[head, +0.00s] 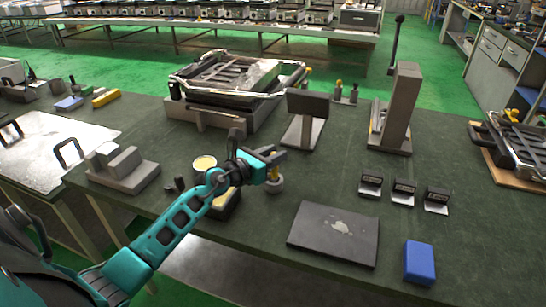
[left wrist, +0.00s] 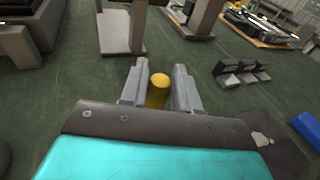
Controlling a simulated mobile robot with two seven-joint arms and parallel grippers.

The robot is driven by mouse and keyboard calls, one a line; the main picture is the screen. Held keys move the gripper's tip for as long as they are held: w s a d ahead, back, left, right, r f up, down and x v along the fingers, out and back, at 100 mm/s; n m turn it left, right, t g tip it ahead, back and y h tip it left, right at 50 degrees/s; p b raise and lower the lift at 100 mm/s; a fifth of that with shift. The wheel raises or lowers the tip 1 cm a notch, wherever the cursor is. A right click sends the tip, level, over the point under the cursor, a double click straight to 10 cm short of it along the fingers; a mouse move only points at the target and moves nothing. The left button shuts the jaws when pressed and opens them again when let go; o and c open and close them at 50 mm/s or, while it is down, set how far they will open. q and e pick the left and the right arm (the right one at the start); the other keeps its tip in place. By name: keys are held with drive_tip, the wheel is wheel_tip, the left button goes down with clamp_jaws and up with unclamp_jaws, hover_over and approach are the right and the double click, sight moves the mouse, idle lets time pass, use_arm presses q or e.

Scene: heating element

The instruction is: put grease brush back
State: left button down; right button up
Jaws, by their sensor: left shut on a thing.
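My left gripper (head: 275,162) is over the front middle of the dark green table. It is shut on the grease brush (left wrist: 158,88), whose yellow handle shows between the two grey fingers in the left wrist view. In the head view the fingers hide most of the brush. A round grey part (head: 274,187) shows just below the fingers; I cannot tell whether it touches the table. A round container with a pale yellow top (head: 204,163) stands left of the gripper, partly behind my arm. A dark container with yellow inside (head: 226,200) is also partly hidden by my arm. My right gripper is not in view.
A stepped grey block (head: 122,168) stands at the left. A framed metal fixture (head: 235,85), a grey stand (head: 304,118) and a tall upright press (head: 400,108) stand behind. Several small black blocks (head: 403,192), a dark plate (head: 334,233) and a blue box (head: 419,262) lie right.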

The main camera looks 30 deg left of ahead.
use_arm(q)
drive_tip(key=shift+f, duration=0.15)
drive_tip(key=c, duration=0.8)
unclamp_jaws()
drive_tip(key=shift+r, duration=0.25)
drive_tip(key=v, duration=1.2)
